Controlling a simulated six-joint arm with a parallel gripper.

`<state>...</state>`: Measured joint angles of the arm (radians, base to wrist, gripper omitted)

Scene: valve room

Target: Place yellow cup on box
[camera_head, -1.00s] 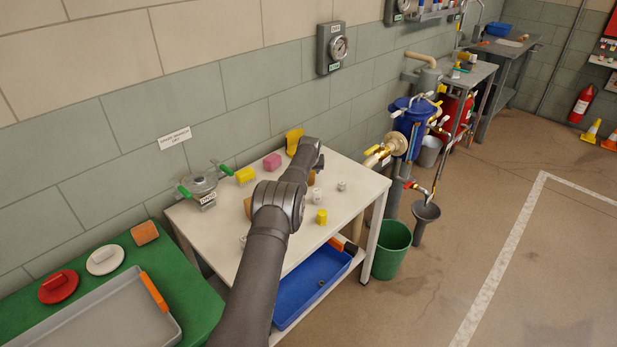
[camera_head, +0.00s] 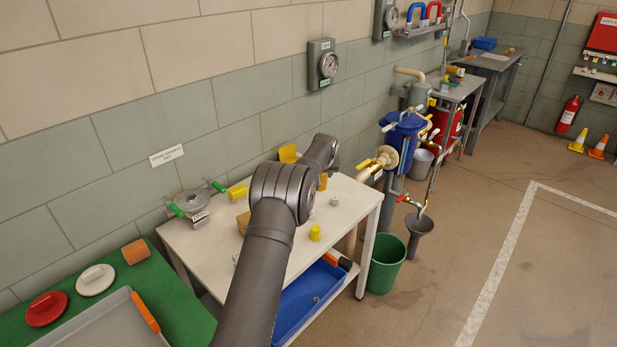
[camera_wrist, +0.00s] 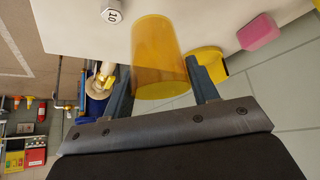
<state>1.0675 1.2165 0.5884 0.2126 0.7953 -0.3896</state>
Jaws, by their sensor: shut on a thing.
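The yellow cup (camera_wrist: 158,50) is amber and see-through. In the wrist view it sits between the two fingers of my gripper (camera_wrist: 157,70), which is shut on it. In the head view a small part of the cup (camera_head: 323,182) shows below the end of my arm, over the right part of the white table. A brown box (camera_head: 243,222) stands on the table left of my arm, which hides part of it. The gap between cup and table cannot be told.
The white table (camera_head: 205,252) also bears a small yellow cylinder (camera_head: 314,233), a white numbered piece (camera_head: 334,200), a yellow block (camera_head: 237,191), a yellow holder (camera_head: 287,153) and a valve with green handles (camera_head: 192,203). A pink block (camera_wrist: 262,28) shows in the wrist view. Pipework stands at right.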

